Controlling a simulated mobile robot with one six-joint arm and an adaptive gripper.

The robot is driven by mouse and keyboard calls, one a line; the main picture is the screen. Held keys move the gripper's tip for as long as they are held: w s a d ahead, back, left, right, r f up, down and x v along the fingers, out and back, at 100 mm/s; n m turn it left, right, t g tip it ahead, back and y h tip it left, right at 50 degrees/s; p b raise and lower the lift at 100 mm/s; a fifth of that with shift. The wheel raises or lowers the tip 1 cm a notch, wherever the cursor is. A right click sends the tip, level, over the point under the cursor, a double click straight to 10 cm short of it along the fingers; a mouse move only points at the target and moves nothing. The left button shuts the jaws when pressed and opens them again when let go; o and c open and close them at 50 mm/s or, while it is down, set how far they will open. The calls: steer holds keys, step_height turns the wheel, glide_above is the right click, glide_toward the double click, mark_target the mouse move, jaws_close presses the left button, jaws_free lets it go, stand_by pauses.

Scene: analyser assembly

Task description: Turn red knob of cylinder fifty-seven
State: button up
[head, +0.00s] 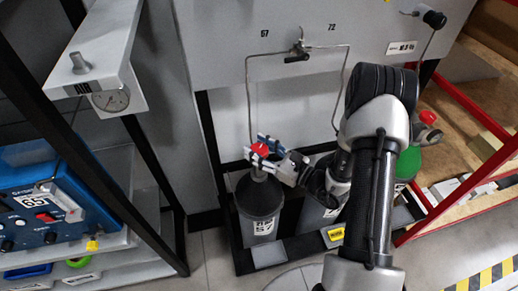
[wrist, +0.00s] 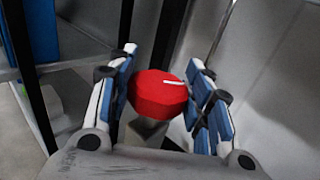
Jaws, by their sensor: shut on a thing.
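The dark grey cylinder marked 57 (head: 259,205) stands upright at the foot of the wall panel, left of a second cylinder. Its red knob (head: 260,149) is on top and also shows in the wrist view (wrist: 157,93), with a white line on its upper face. My gripper (head: 262,153) is at the knob, reaching in from the right. In the wrist view the blue-padded fingers (wrist: 168,92) are on either side of the knob, shut on it. The far side of the knob is hidden in the wrist view.
A second cylinder (head: 318,215) stands partly behind my arm, and a green-topped one (head: 408,162) is further right. Thin pipes (head: 248,100) run down from a valve (head: 299,50) on the panel. A shelf with a blue device (head: 45,200) is at left. A red frame (head: 470,112) is at right.

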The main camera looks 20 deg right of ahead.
mark_target(259, 149)
steer(key=n+g+y, duration=0.2)
steer(key=n+g, duration=0.1)
steer(key=n+g+y+b, duration=0.1)
steer(key=n+g+y, duration=0.2)
steer(key=g, duration=0.1)
steer(key=shift+f, duration=0.15)
steer(key=shift+n+g+y+b, duration=0.45)
steer(key=shift+n+g, duration=0.5)
steer(key=shift+g, duration=0.65)
steer(key=shift+n+g+y+b, duration=0.45)
steer(key=shift+n+g, duration=0.5)
steer(key=shift+g, duration=0.95)
steer(key=o, duration=1.1)
steer(key=shift+r, duration=0.2)
step_height(259, 149, up, 10)
steer(key=shift+f, duration=0.1)
